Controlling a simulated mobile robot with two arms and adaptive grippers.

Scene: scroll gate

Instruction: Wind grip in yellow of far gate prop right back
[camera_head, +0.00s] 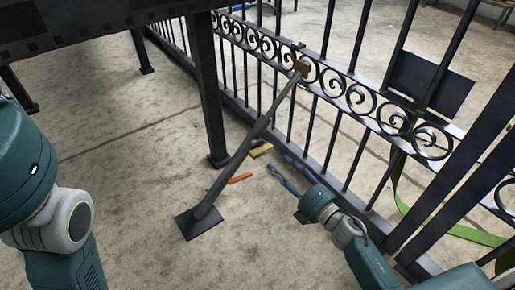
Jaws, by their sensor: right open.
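A dark gate prop (236,158) slants from a square foot plate (192,224) on the floor up to the scroll gate (345,90). My left gripper is out of view.
Blue tools (283,179) and an orange piece (240,178) lie on the floor between the prop and the gate. A dark table (110,20) with a leg (208,95) stands at left. A green strap (455,231) trails at right. Floor before the foot plate is clear.

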